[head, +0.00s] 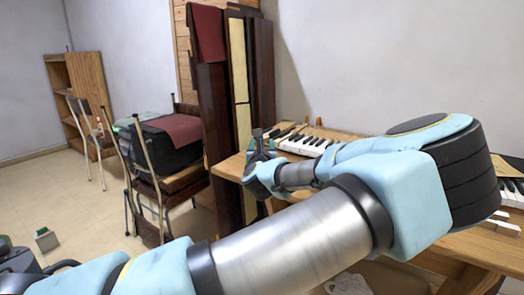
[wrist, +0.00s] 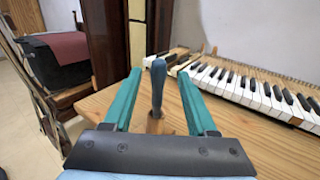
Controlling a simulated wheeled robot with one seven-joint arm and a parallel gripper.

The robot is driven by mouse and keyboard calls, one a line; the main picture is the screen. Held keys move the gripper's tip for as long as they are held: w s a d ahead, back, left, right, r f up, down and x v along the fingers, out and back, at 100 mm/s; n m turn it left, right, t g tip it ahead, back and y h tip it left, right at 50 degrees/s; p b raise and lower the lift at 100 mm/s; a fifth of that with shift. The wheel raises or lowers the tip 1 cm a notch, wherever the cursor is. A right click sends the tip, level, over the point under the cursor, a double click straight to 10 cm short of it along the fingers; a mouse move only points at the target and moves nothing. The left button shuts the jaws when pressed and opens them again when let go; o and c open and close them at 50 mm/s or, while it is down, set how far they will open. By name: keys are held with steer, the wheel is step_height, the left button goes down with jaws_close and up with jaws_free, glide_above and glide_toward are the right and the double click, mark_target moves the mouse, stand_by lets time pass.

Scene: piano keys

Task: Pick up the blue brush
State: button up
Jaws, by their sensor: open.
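The blue brush (wrist: 158,82) shows in the wrist view as a dark blue handle standing roughly upright, over a brown lower part at the wooden table. My gripper (wrist: 158,76) is open, with one teal finger on each side of the handle and a visible gap on both sides. The brush's lower end is partly hidden behind the gripper's dark body. In the head view my gripper (head: 262,142) is over the table's left end, and I cannot clearly tell the brush from the fingers there.
The wooden table (wrist: 92,109) carries a row of piano keys (wrist: 245,88) to the right of the brush. Tall dark panels (head: 215,110) stand behind the table's left end. Chairs (head: 150,185) with a dark bundle are to the left. My arm covers much of the table in the head view.

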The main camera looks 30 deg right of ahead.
steer(key=shift+p+x, duration=0.35)
steer(key=shift+x, duration=1.6)
steer(key=shift+w+a+r, duration=0.1)
steer(key=shift+a+r, duration=0.05)
jaws_close()
